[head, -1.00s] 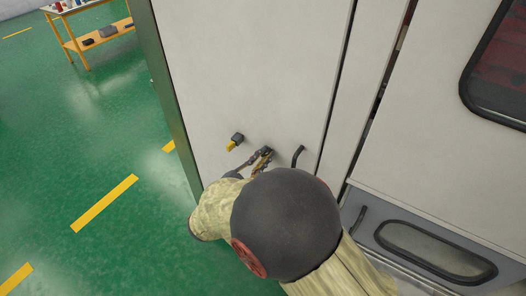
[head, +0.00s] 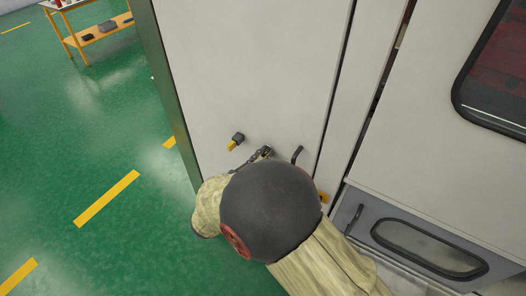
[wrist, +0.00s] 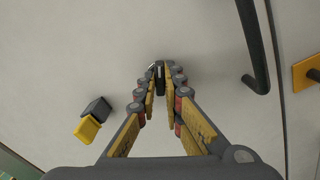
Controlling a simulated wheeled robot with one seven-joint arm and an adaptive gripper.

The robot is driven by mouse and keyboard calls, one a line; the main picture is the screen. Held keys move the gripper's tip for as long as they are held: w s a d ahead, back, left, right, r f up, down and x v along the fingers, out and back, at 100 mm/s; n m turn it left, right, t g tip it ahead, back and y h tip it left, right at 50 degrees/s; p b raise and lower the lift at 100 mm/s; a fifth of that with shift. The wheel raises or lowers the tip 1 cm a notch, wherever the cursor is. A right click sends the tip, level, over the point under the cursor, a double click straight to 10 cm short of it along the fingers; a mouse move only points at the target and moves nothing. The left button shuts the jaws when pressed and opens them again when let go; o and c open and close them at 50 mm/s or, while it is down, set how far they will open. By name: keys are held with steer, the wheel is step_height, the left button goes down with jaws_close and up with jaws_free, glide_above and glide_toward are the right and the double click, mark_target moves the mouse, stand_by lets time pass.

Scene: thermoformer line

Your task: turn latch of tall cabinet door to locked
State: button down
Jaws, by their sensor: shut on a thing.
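The tall cabinet door (head: 250,70) is a flat, pale grey panel and looks closed. A small dark latch (wrist: 160,72) sits between my fingertips in the wrist view. My gripper (wrist: 160,88) is shut on it, with yellow pads on both sides; the fingertips hide much of the latch, so I cannot tell its exact angle. In the head view my gripper (head: 264,153) reaches the door, mostly hidden behind my arm. A black bar handle (head: 297,154) stands to the right of the latch, also in the wrist view (wrist: 257,50).
A black block with a yellow tab (head: 236,141) is on the door left of my gripper. A yellow piece (wrist: 308,72) lies right of the handle, past the door seam. A grey windowed panel (head: 440,245) is at lower right. Green floor (head: 100,130) is open at left.

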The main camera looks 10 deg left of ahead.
steer(key=shift+f+n+p, duration=0.15)
steer(key=shift+n+p, duration=0.55)
steer(key=shift+n, duration=0.1)
steer(key=shift+n+p, duration=0.4)
steer(key=shift+p, duration=0.15)
steer(key=shift+n+p, duration=1)
steer(key=shift+p, duration=0.1)
steer(key=shift+n+p, duration=0.3)
steer(key=shift+p, duration=0.1)
steer(key=c, duration=1.8)
jaws_free()
steer(key=shift+c, duration=0.2)
